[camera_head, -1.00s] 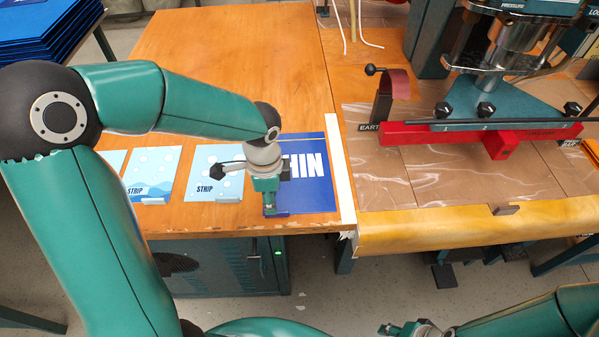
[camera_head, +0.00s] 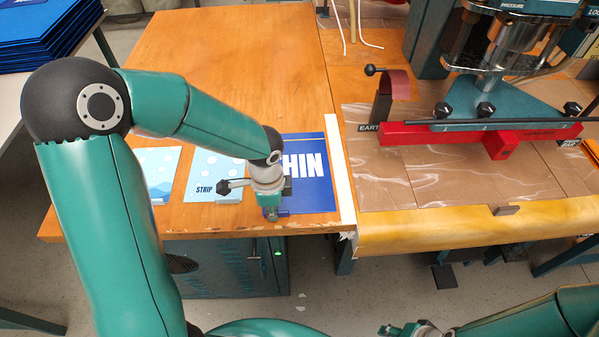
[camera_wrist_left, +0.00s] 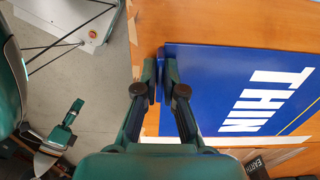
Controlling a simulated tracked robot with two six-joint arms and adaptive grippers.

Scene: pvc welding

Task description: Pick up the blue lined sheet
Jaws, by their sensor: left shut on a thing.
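The blue sheet (camera_head: 312,198) with a large white THIN print lies flat on the wooden table near its front edge. In the left wrist view the blue sheet (camera_wrist_left: 215,70) also shows a thin yellow line near one edge. My left gripper (camera_head: 270,213) is at the sheet's front left corner. In the left wrist view its fingers (camera_wrist_left: 161,82) are closed on a small blue tab at the sheet's edge. The arm hides part of the sheet. My right gripper (camera_head: 392,330) is at the bottom of the head view, away from the sheet; its fingers are unclear.
Light blue STRIP sheets (camera_head: 215,177) lie left of the blue sheet. A white strip (camera_head: 340,170) runs along its right side. A red bar (camera_head: 425,133) and a press (camera_head: 500,98) stand on the right table. The wooden table's back part is clear.

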